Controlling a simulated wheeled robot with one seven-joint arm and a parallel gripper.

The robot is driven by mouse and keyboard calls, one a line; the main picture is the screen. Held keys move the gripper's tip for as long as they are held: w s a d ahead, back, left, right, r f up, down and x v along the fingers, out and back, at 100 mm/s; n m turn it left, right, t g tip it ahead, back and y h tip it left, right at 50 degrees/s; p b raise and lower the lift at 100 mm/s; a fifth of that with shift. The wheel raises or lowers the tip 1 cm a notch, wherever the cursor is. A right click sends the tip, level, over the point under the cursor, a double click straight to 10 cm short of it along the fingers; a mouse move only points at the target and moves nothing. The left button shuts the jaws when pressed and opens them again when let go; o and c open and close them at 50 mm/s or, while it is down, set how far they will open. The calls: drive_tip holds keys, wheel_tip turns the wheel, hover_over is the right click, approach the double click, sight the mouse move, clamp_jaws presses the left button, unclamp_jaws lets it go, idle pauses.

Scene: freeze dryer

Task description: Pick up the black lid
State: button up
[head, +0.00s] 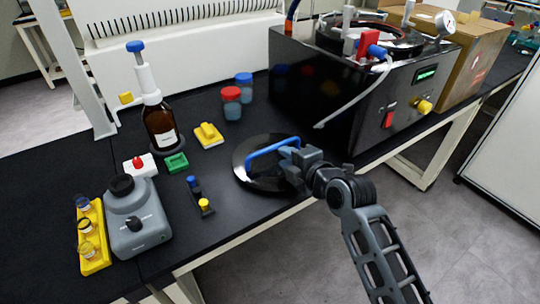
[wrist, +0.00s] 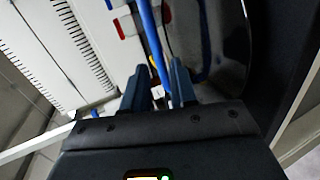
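The black lid (head: 247,173) is a round glossy disc lying flat on the black bench near its front edge, with a blue bar handle (head: 268,147) across its top. My gripper (head: 291,157) is at the right end of the handle, above the lid. In the wrist view, the blue handle (wrist: 149,30) runs between the two fingers (wrist: 159,68), with a visible gap to each side. The fingers look open around it. The lid's dark disc (wrist: 210,35) shows to the right of the handle there. My wrist hides part of the lid's right side in the head view.
The black freeze dryer (head: 345,110) stands behind and right of the lid. Left are a yellow block (head: 208,136), a green block (head: 176,163), a brown bottle (head: 160,128), a grey mixer (head: 135,225) and a yellow vial rack (head: 94,250). Red- and blue-capped jars (head: 232,105) stand behind.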

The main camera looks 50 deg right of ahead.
sight(274, 147)
drive_tip(key=x, duration=0.2)
drive_tip(key=p+x, duration=0.1)
drive_tip(key=x, duration=0.4)
drive_tip(key=shift+d+r+p, duration=0.2)
drive_tip(key=shift+d+p, duration=0.05)
drive_tip(key=shift+p, duration=0.05)
drive_tip(key=shift+w+d+f, duration=0.15)
drive_tip(key=shift+w+f, duration=0.1)
drive_tip(key=shift+w, duration=0.15)
drive_tip(key=shift+c, duration=0.4)
clamp_jaws()
